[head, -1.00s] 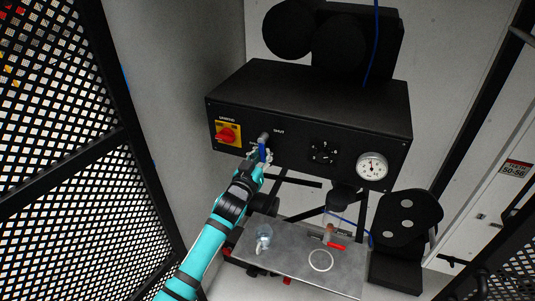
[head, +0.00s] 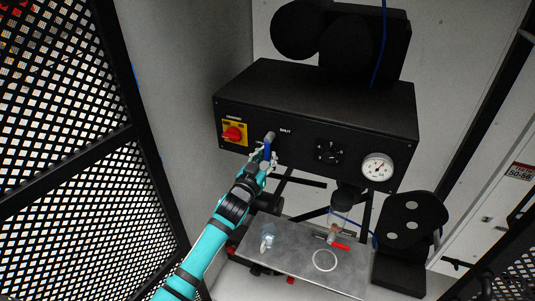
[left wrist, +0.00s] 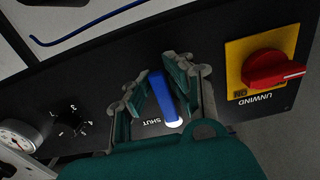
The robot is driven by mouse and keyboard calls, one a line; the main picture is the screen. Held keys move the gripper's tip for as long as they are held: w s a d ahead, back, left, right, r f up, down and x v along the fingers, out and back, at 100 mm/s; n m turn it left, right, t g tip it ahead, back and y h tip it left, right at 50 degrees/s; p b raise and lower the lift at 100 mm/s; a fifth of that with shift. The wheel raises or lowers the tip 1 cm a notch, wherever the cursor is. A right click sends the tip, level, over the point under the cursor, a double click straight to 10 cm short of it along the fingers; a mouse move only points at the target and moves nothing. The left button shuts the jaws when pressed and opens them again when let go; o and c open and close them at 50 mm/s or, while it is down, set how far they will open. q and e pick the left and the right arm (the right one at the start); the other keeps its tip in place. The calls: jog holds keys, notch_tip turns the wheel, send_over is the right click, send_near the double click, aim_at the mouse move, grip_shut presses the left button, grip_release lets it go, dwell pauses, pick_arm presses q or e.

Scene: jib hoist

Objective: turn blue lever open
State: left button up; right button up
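The blue lever (head: 267,150) hangs below a grey metal stub on the front of the black control box (head: 300,130), near a "SHUT" label. In the left wrist view the lever (left wrist: 161,94) lies between the two fingers of my left gripper (left wrist: 160,88), its pale end close to the "SHUT" lettering. The fingers are apart, one on each side of the lever. The right-hand finger is very close to it; I cannot tell if it touches. In the head view my left gripper (head: 262,160) is at the lever from below. My right gripper is not in view.
A red rotary switch (head: 233,134) on a yellow plate is left of the lever. A black dial (head: 329,151) and a white gauge (head: 377,167) are to its right. Mesh panels (head: 62,130) bound the left.

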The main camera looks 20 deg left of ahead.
pick_arm(q)
jog(key=o, duration=0.3)
jog(key=shift+r, duration=0.4)
jog(key=shift+o, duration=0.2)
jog(key=s, duration=1.2)
jog(key=shift+a, duration=0.2)
